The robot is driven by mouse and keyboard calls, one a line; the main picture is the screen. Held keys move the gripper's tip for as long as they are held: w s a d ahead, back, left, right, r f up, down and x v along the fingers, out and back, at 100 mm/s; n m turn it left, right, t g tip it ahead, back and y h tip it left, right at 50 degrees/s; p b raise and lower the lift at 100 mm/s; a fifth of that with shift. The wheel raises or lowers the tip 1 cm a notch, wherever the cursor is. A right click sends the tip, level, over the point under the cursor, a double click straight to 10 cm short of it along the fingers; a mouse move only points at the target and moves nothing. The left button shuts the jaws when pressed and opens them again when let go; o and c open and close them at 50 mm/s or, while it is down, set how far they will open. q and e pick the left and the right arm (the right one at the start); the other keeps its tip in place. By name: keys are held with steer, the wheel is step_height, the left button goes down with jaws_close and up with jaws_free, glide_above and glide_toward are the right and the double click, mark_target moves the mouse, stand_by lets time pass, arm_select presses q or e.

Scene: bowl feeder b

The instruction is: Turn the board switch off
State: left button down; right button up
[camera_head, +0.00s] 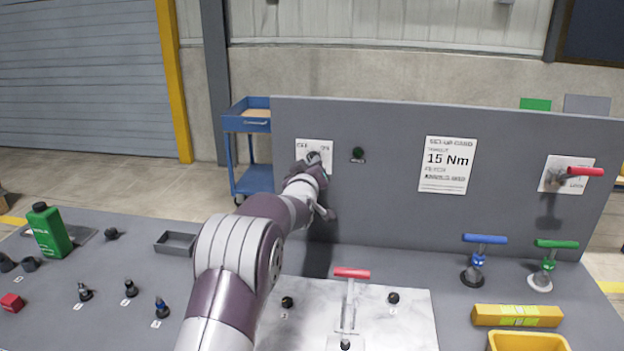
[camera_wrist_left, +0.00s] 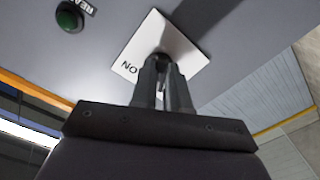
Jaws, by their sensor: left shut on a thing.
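The board switch sits on a white plate (camera_head: 327,147) at the upper left of the grey upright board (camera_head: 390,125). The plate is marked OFF at its left and ON at its right. My left gripper (camera_head: 314,160) is at the plate, shut on the switch knob. In the left wrist view the gripper's fingers (camera_wrist_left: 163,78) close around the dark knob (camera_wrist_left: 161,57) in the middle of the plate (camera_wrist_left: 190,50). The fingers hide most of the knob, so I cannot tell which way it points. My right gripper is not in view.
A dark green round lamp (camera_head: 358,152) is on the board right of the plate, and shows in the left wrist view (camera_wrist_left: 70,16). A red-handled lever (camera_head: 585,172) is at the board's right. Red, blue (camera_head: 484,239) and green (camera_head: 557,244) T-handled tools stand on the bench.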

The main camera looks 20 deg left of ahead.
arm_select(q)
steer(key=n+b, duration=0.1)
steer(key=r+n+b, duration=0.1)
steer(key=n, duration=0.1)
steer(key=shift+r, duration=0.15)
stand_by(0.4)
steer(key=c, duration=1.1)
jaws_free()
steer(key=shift+a, duration=0.1)
steer(key=shift+s+f, duration=0.1)
steer(key=shift+f, duration=0.2)
steer(key=b+v, duration=0.3)
steer(key=v, duration=0.9)
steer(key=shift+s+b, duration=0.4)
